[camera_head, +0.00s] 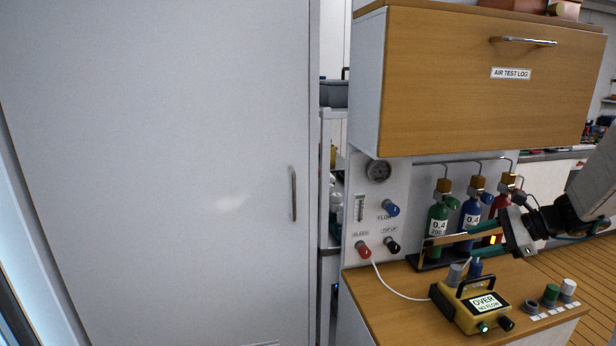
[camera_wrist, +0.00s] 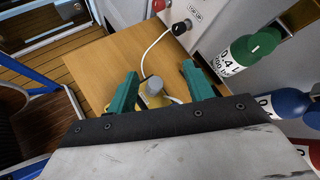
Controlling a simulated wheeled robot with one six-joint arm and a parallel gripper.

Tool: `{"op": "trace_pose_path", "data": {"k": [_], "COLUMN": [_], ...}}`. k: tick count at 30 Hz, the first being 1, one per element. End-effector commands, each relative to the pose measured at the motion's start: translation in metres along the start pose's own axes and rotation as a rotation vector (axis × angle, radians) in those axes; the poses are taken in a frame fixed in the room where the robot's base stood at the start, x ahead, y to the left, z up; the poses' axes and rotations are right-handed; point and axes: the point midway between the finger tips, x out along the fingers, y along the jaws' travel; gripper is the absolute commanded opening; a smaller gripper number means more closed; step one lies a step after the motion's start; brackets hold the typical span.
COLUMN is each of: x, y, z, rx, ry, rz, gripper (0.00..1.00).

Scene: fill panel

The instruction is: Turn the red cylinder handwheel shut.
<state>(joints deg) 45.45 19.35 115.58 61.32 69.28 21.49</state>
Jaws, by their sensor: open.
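The red cylinder (camera_head: 502,202) stands at the right end of a row of three in a rack. My gripper hides part of its body in the head view. Only a red edge of it (camera_wrist: 313,150) shows at the lower right of the wrist view. Its handwheel (camera_head: 519,197) is a small dark shape by the brass valve, too small to read its setting. My gripper (camera_head: 473,242) is in front of the cylinders, above the bench, pointing left. Its teal fingers (camera_wrist: 161,88) are apart with nothing held. The grey top of the yellow device shows beyond the gap between them.
A green cylinder (camera_head: 437,219) and a blue cylinder (camera_head: 469,215) stand left of the red one. The yellow device (camera_head: 462,311) reading "OVER NO FLOW" sits on the wooden bench (camera_head: 385,301), with a white hose to the panel. Loose caps (camera_head: 551,292) lie at right. A cupboard (camera_head: 480,85) overhangs.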

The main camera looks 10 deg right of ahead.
Motion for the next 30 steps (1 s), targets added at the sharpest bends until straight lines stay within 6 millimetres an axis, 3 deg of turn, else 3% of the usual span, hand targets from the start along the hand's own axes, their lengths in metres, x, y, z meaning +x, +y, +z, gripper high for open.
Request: {"op": "trace_pose_path", "data": {"k": [1, 6, 9, 15, 22, 27, 30], "x": [0.006, 0.011, 0.005, -0.016, -0.044, -0.051, -0.052], "y": [0.022, 0.100, 0.143, 0.218, 0.278, 0.299, 0.302], "z": [0.030, 0.097, 0.126, 0.164, 0.188, 0.206, 0.219], "rx": [-0.112, -0.478, -0.682, -1.063, -1.431, -1.607, -1.675], "ry": [0.019, 0.074, 0.101, 0.155, 0.245, 0.288, 0.295], "rz": [0.090, 0.391, 0.549, 0.823, 1.024, 1.026, 0.996], "gripper": [0.52, 0.52, 0.52, 0.52, 0.52, 0.52, 0.52]}}
